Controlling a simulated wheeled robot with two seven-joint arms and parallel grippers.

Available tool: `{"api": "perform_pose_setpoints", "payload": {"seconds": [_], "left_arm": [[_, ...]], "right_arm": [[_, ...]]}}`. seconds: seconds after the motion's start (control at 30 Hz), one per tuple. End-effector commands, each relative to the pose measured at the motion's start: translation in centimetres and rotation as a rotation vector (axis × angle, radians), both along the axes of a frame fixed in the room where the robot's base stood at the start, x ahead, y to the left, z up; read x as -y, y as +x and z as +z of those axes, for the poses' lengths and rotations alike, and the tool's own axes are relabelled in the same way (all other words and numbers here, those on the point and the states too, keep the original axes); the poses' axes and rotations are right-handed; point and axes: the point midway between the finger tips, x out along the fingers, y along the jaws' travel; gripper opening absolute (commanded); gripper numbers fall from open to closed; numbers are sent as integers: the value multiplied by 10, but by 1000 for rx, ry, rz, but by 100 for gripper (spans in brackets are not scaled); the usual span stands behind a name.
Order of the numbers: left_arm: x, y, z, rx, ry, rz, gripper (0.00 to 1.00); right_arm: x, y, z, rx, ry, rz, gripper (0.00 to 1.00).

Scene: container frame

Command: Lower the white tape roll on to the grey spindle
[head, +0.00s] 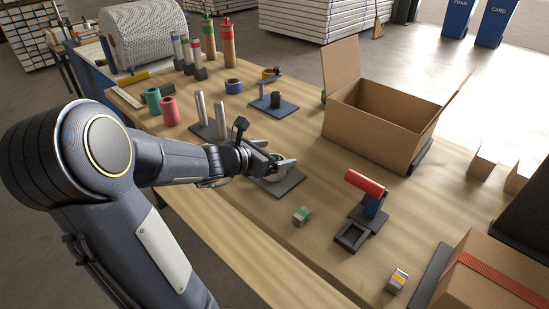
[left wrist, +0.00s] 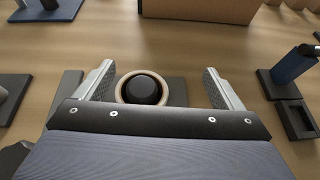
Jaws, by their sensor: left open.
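The white tape roll (left wrist: 121,96) shows in the left wrist view as a pale ring around the dark round top of the grey spindle (left wrist: 143,90). A flat grey base plate (left wrist: 176,90) lies under them; it also shows in the head view (head: 287,185). My left gripper (head: 280,166) is over this plate in the head view and hides most of the roll. In the wrist view its open fingers stand on both sides of the roll, with a gap on each side. How far down the roll sits is hard to tell. My right gripper is not in view.
Two grey posts (head: 222,118) on a plate stand behind the left gripper. A blue stand (head: 275,105) is farther back. An open cardboard box (head: 375,124) and a red-handled tape dispenser (head: 366,183) are at the right.

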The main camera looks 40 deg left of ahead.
Motion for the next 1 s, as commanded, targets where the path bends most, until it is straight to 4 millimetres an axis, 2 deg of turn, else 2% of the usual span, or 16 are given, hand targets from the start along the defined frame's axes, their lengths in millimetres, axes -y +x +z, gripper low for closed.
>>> {"api": "perform_pose_setpoints", "payload": {"seconds": [0.03, 0.13, 0.3, 0.5, 0.7, 1.0], "left_arm": [[6, -7, 15, 5, 2, 0, 89], [16, -19, 35, 4, 3, 0, 89], [41, -49, 49, 4, 1, -1, 89], [63, -74, 63, 2, 1, 0, 89], [72, -85, 67, 0, 0, 0, 89], [73, -86, 67, -1, -1, 0, 89]], "right_arm": [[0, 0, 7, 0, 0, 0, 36], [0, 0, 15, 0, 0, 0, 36], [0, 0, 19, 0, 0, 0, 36], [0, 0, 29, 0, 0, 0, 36], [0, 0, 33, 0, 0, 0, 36], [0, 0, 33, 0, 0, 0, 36]]}}
